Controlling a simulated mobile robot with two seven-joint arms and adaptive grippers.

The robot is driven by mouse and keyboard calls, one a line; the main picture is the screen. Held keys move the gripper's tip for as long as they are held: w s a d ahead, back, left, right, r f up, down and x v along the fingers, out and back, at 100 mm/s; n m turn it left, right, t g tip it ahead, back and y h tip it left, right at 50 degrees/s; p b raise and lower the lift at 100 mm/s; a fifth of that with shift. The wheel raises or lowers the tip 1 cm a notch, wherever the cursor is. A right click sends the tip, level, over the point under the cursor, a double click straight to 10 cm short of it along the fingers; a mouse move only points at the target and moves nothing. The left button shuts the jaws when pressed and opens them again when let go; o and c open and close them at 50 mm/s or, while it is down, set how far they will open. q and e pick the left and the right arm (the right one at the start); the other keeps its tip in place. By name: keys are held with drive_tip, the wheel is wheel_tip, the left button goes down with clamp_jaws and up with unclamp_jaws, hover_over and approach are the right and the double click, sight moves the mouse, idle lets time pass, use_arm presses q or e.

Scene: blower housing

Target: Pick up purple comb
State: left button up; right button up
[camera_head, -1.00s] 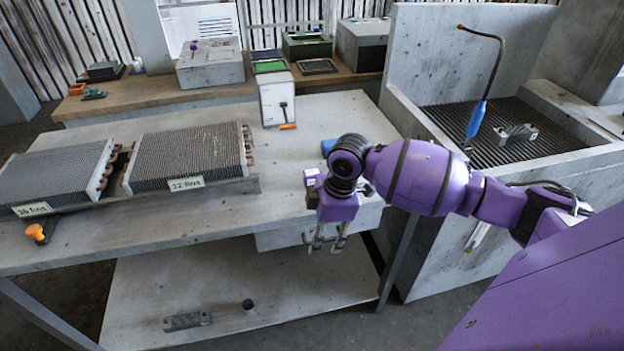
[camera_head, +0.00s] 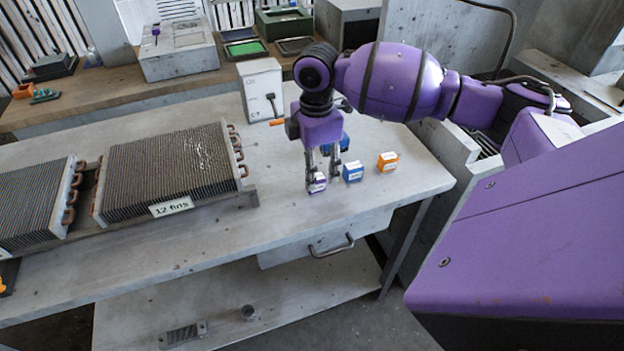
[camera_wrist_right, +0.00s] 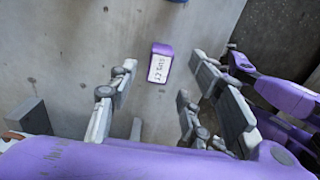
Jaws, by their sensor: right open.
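The purple comb (camera_head: 317,184) is a small purple block with a white label. It sits on the grey table near its front edge. In the right wrist view the comb (camera_wrist_right: 160,63) lies ahead of the fingertips, centred roughly between them, with its label visible. My right gripper (camera_head: 323,174) is open and points down at the comb. In the head view one finger overlaps the comb's upper part; I cannot tell whether they touch. My left gripper is out of view.
A blue block (camera_head: 353,172) and an orange block (camera_head: 388,162) stand to the right of the comb. Another blue thing (camera_head: 345,142) is partly behind the gripper. Finned coils (camera_head: 168,170) fill the table's left side. A drawer handle (camera_head: 332,247) juts out below.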

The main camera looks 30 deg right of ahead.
drive_tip(key=shift+s+f, duration=0.2)
drive_tip(key=shift+f, duration=0.45)
drive_tip(key=f, duration=0.4)
drive_tip(key=shift+w+d, duration=0.1)
drive_tip(key=shift+w, duration=0.15)
clamp_jaws()
